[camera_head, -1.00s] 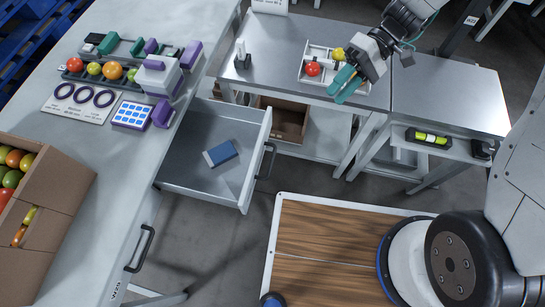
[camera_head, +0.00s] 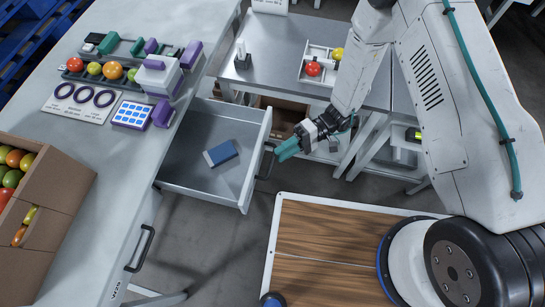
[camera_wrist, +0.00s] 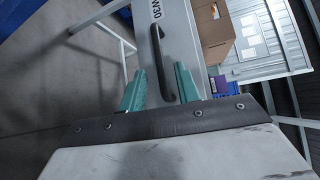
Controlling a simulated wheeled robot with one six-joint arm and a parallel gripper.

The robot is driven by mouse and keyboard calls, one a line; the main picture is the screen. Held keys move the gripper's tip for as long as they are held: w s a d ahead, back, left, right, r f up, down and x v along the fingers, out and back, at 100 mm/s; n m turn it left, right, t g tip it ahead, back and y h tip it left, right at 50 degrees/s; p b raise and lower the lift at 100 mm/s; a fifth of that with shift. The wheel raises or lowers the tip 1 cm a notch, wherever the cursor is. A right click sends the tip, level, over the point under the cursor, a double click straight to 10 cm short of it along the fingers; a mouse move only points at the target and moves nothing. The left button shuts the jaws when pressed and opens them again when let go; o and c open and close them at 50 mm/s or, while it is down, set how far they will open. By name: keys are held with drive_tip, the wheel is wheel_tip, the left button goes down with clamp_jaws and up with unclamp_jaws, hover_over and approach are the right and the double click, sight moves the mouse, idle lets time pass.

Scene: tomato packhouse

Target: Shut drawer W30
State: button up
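An open grey drawer (camera_head: 198,179) sticks out from the long bench on the left. Its black handle (camera_head: 265,160) is on the front panel, facing right. In the wrist view the front (camera_wrist: 178,45) carries the label W30 and the dark handle (camera_wrist: 163,68). My gripper (camera_head: 283,151) is just right of the handle, its green fingers pointing at the front. In the wrist view my gripper (camera_wrist: 160,68) has its fingers apart, with the handle seen between the tips. I cannot tell whether anything touches.
A blue box (camera_head: 221,153) lies in the drawer. A second handle (camera_head: 140,248) marks a drawer nearer on the bench. A steel table (camera_head: 270,60) stands behind, with a tray of tomatoes (camera_head: 304,70). A cardboard box (camera_head: 70,190) of tomatoes sits on the bench.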

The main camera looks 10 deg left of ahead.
sight(272, 158)
drive_tip(key=shift+x, duration=2.15)
clamp_jaws()
